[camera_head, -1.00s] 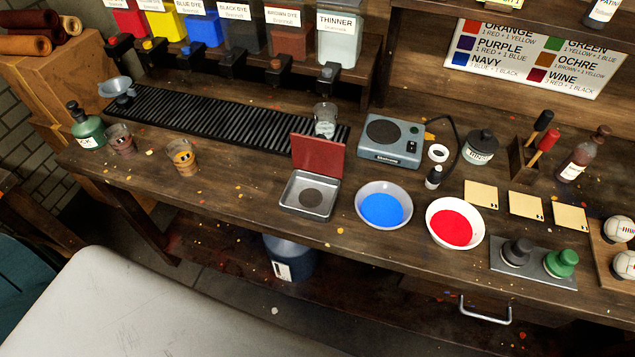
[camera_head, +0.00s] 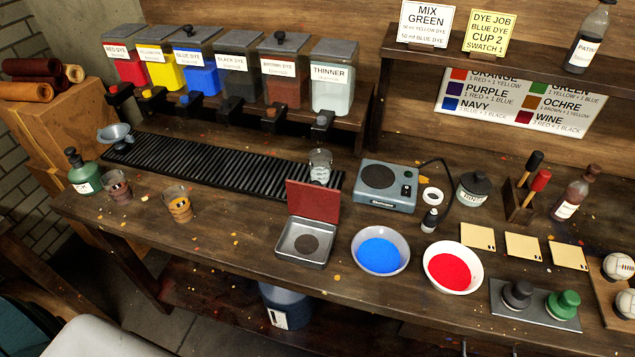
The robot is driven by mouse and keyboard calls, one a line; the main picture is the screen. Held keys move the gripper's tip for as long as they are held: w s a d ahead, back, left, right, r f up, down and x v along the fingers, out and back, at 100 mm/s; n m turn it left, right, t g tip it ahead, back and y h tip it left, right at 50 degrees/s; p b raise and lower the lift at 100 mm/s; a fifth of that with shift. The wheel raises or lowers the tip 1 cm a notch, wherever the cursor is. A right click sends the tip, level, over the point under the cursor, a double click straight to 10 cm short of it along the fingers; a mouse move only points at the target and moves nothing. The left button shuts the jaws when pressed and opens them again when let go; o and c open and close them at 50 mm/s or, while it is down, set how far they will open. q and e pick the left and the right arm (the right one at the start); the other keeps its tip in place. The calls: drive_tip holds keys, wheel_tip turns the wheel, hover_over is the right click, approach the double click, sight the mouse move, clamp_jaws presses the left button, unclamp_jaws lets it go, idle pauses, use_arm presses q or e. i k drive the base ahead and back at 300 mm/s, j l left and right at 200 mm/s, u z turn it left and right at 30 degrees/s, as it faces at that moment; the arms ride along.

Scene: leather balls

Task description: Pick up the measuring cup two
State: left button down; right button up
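Three small cups could be measuring cups, and I cannot read a number on any of them. A clear cup (camera_head: 320,166) stands upright at the right end of the black ribbed drip tray (camera_head: 215,165), below the thinner tank. A cup with dark reddish stains (camera_head: 117,188) stands on the bench at the left, beside a green bottle (camera_head: 83,172). A cup with orange-brown stains (camera_head: 178,205) stands to its right, near the front edge. Neither of my grippers is in view.
Dye tanks (camera_head: 190,70) with taps stand behind the tray. A red-lidded metal tin (camera_head: 305,243), a blue-filled bowl (camera_head: 380,252), a red-filled bowl (camera_head: 453,268) and a scale (camera_head: 387,186) are further right. A yellow note (camera_head: 488,33) reads "Dye job, blue dye, cup 2, swatch 1".

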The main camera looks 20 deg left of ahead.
sight(320, 160)
drive_tip(key=k+j+z, duration=0.2)
drive_tip(key=k+j, duration=0.35)
drive_tip(key=j, duration=0.3)
drive_tip(key=k+j+z, duration=0.25)
drive_tip(key=k+j, duration=0.35)
drive_tip(key=j, duration=0.1)
